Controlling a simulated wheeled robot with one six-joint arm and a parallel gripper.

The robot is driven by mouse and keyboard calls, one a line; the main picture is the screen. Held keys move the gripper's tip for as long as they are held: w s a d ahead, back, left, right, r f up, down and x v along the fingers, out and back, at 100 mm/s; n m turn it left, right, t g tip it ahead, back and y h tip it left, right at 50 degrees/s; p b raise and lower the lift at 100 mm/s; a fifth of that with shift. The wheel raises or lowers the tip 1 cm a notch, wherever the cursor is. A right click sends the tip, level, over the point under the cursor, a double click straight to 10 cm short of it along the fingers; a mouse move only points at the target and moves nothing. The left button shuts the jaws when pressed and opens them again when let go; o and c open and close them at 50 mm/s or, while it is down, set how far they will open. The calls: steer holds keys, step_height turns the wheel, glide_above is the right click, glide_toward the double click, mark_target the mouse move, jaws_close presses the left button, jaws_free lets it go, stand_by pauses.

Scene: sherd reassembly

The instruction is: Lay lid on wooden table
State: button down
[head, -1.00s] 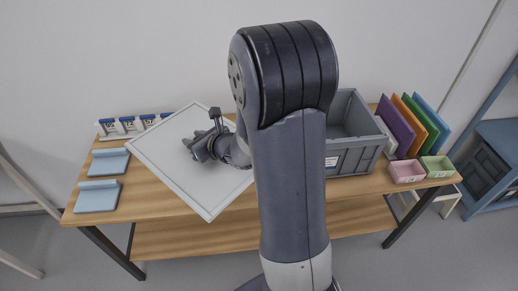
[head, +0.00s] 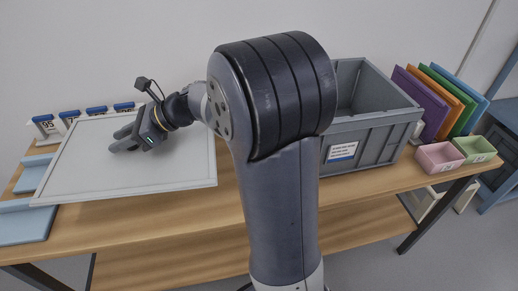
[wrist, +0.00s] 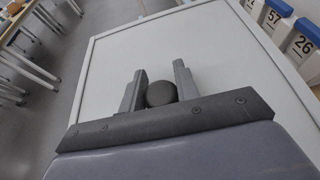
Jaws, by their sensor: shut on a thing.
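The lid (head: 190,170) is a large, flat, pale grey panel with a raised rim. It is at the left in the head view and fills much of the wrist view (wrist: 220,50). My gripper (head: 122,140) is over the lid's face. In the wrist view my gripper (wrist: 160,85) is shut on the lid's round dark knob (wrist: 160,94), with one finger on each side. The lid is over the left part of the wooden table (head: 240,225). It hides that part, and whether it touches the table cannot be told.
A grey crate (head: 372,150) stands open at the table's middle. Coloured panels (head: 440,100), a pink box (head: 438,158) and a green box (head: 474,149) are at the right. Blue holders (head: 25,225) lie at the left. Numbered bottles (head: 70,118) line the back.

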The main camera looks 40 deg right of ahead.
steer(key=shift+d+f+n+g+b, duration=0.3)
steer(key=shift+f+b, duration=0.2)
steer(key=shift+f, duration=0.15)
step_height(320, 180, down, 10)
steer(key=b, duration=0.3)
steer(key=shift+f, duration=0.1)
steer(key=c, duration=1.1)
jaws_free()
steer(key=shift+f+b, duration=0.1)
steer(key=shift+b, duration=0.2)
steer(key=shift+o, duration=0.2)
steer(key=shift+d+r, duration=0.1)
steer(key=shift+r, duration=0.2)
steer(key=shift+p+v, duration=1)
steer(key=shift+v, duration=2.55)
